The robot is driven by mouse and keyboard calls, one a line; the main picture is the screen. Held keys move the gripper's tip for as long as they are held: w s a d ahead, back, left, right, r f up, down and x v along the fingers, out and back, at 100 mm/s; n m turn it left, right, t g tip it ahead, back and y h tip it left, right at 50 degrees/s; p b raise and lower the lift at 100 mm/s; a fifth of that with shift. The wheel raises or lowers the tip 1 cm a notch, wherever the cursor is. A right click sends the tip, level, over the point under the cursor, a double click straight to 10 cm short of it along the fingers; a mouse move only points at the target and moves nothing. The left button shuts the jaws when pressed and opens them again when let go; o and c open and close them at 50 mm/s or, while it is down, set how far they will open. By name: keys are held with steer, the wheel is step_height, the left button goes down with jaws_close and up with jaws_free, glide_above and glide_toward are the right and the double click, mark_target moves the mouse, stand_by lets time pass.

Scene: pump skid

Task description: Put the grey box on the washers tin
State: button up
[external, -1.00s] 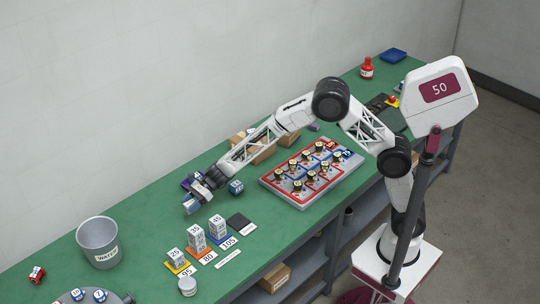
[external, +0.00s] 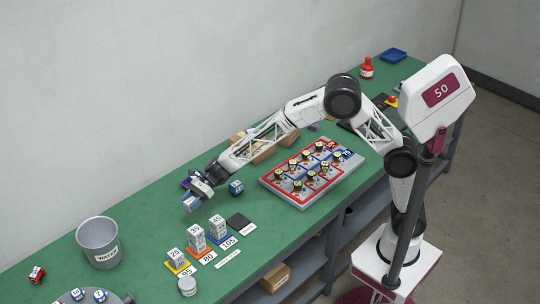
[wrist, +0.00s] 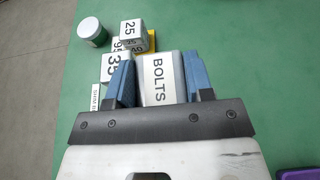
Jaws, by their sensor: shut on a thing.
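My gripper (external: 192,201) is shut on a pale grey box labelled BOLTS (wrist: 158,76), which sits between its two blue fingers in the wrist view. In the external view the gripper is at the left-middle of the green bench, and the box is hard to make out. A small round tin with a pale lid (external: 187,287) stands near the bench's front edge, beyond the numbered blocks from my gripper. It also shows in the wrist view (wrist: 92,30), with a green side. I cannot read its label, so I cannot tell if it is the washers tin.
Several numbered grey blocks (external: 196,237) stand on coloured pads between gripper and tin. A WATER bucket (external: 98,243) is to the left. A blue block (external: 236,187) lies right of the gripper. A red-edged tray (external: 300,197) of several knobbed parts stands further right.

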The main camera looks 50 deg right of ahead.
steer(key=s+a+n+g+h, duration=0.15)
steer(key=s+a, duration=0.25)
steer(key=s, duration=1.1)
steer(key=s+a+n+g+y, duration=0.1)
steer(key=s+a+n+g, duration=0.25)
steer(key=s, duration=1.05)
steer(key=shift+m, duration=0.4)
steer(key=shift+s+a+f, duration=0.1)
steer(key=shift+s+f, duration=0.05)
steer(key=shift+f, duration=1.15)
steer(key=shift+s+a+f, duration=0.1)
steer(key=shift+f, duration=1.15)
steer(key=shift+a+h, duration=0.1)
steer(key=shift+h, duration=0.15)
glide_above(187, 283)
steer(key=shift+w+f, duration=0.15)
steer(key=shift+f, duration=0.6)
